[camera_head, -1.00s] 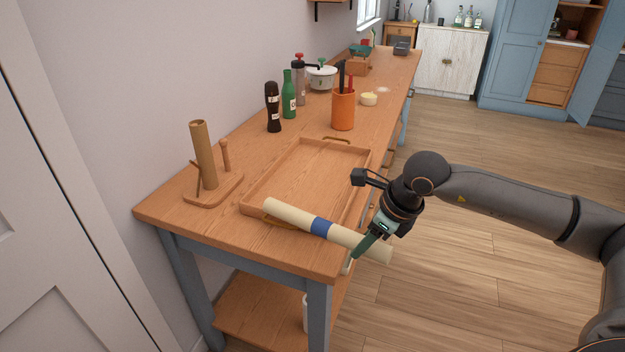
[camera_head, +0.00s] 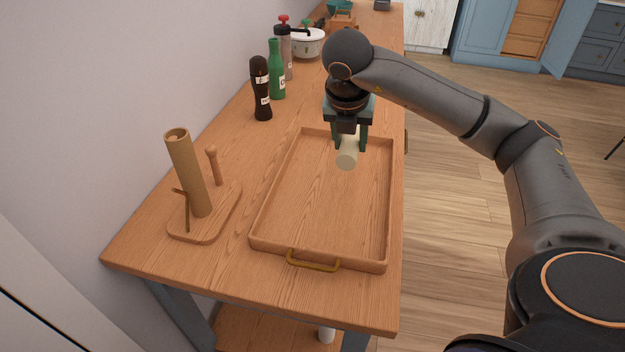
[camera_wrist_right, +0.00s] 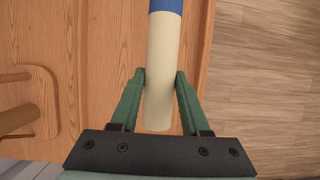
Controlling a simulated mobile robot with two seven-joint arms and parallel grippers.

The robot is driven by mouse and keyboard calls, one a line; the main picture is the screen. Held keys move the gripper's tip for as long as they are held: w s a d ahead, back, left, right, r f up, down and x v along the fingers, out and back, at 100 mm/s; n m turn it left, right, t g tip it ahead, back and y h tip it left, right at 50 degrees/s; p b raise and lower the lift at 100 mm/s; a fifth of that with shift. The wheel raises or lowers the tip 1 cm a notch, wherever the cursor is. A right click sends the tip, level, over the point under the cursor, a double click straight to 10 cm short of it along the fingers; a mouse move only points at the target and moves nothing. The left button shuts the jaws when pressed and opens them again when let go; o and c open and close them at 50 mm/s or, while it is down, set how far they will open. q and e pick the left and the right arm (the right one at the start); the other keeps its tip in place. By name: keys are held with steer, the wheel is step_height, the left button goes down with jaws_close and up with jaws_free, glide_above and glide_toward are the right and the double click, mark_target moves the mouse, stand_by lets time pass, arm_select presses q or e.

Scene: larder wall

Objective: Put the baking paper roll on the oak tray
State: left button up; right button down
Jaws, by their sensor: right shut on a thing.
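My right gripper (camera_head: 350,143) is shut on the baking paper roll (camera_head: 347,156), a pale cream cylinder. In the head view only its near end shows below the fingers; the gripper hides the rest. In the right wrist view the roll (camera_wrist_right: 160,70) lies between the green fingers (camera_wrist_right: 160,92), its blue band (camera_wrist_right: 166,5) at the top edge. The oak tray (camera_head: 256,238) lies on the worktop, empty where it shows. The gripper and roll are over its far end; the gap beneath the roll is hard to judge. My left gripper is out of view.
A paper towel holder (camera_head: 213,228) stands left of the tray, with a brown roll (camera_head: 187,172) and a peg. A dark mill (camera_head: 261,90), a green bottle (camera_head: 276,75) and a white pot (camera_head: 308,43) stand farther back. The worktop in front of the tray is clear.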

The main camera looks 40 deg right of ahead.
steer(key=w+a+f+p, duration=0.2)
steer(key=w+a+f, duration=0.15)
steer(key=a, duration=0.55)
glide_above(287, 207)
steer(key=s, duration=0.1)
step_height(287, 207, down, 5)
steer(key=shift+s+r+p, duration=0.15)
steer(key=shift+r+p, duration=0.05)
steer(key=shift+p, duration=0.15)
steer(key=shift+w+a+f, duration=0.2)
steer(key=shift+a+f, duration=0.1)
steer(key=shift+f, duration=0.2)
steer(key=shift+a+f+p, duration=0.15)
steer(key=shift+f+p, duration=0.15)
steer(key=shift+f, duration=0.65)
steer(key=shift+a+f+p, duration=0.15)
steer(key=shift+f+p, duration=0.1)
steer(key=shift+f, duration=0.7)
steer(key=c, duration=0.7)
jaws_free()
steer(key=shift+a+r+p, duration=0.1)
steer(key=shift+r+p, duration=0.25)
steer(key=shift+r, duration=0.15)
steer(key=p+v, duration=0.3)
steer(key=v, duration=0.2)
steer(key=shift+v, duration=3.05)
